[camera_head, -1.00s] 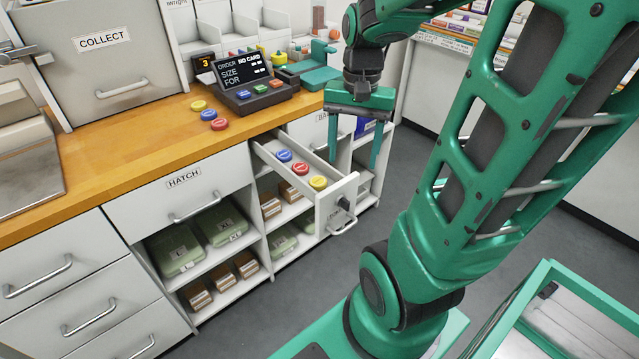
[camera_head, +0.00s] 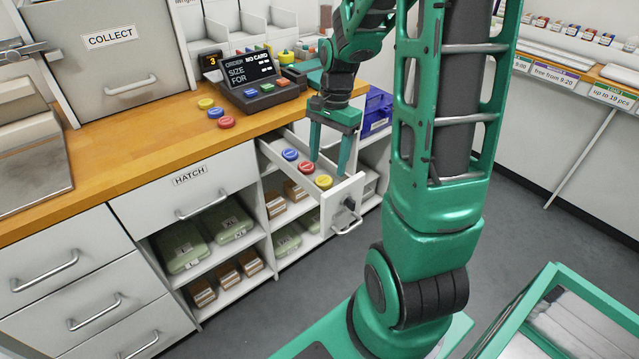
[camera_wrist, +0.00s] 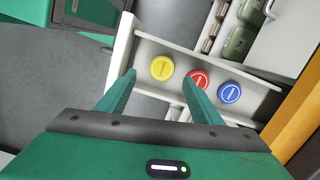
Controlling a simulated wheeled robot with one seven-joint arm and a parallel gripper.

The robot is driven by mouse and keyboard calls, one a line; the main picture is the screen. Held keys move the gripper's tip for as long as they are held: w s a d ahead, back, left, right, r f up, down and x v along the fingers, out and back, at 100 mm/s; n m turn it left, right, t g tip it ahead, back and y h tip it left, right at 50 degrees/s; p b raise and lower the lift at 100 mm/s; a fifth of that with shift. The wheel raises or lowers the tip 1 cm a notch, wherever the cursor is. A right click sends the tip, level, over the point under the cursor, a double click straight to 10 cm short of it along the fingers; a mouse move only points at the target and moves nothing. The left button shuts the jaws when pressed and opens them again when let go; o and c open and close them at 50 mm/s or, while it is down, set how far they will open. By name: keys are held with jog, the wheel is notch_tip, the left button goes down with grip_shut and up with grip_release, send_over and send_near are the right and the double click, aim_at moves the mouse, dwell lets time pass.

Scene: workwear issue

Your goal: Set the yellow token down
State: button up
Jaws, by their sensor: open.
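A yellow token (camera_head: 323,182) lies in the open drawer (camera_head: 346,200), nearest its front. A red token (camera_head: 306,167) and a blue token (camera_head: 290,154) lie behind it in a row. My gripper (camera_head: 328,167) is open and empty above the drawer. In the wrist view, the yellow token (camera_wrist: 161,68) shows ahead of and between the spread fingers (camera_wrist: 160,88), apart from them. Another yellow token (camera_head: 206,104) lies on the wooden counter, with a blue token (camera_head: 216,112) and a red token (camera_head: 227,122) beside it.
A card reader with a screen (camera_head: 256,82) stands at the back of the wooden counter (camera_head: 150,130). Shelves with green packs (camera_head: 182,246) and brown boxes lie under the counter. A blue-purple bin (camera_head: 377,112) is behind my gripper.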

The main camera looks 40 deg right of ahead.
aim_at(324, 180)
jog(key=shift+w+a+f, duration=0.1)
jog(key=shift+a+f, duration=0.15)
jog(key=shift+f, duration=1.05)
jog(key=shift+a+f, duration=0.2)
jog(key=shift+f, duration=1.1)
jog(key=shift+c, duration=0.7)
jog(key=c, duration=1.1)
jog(key=shift+r, duration=0.1)
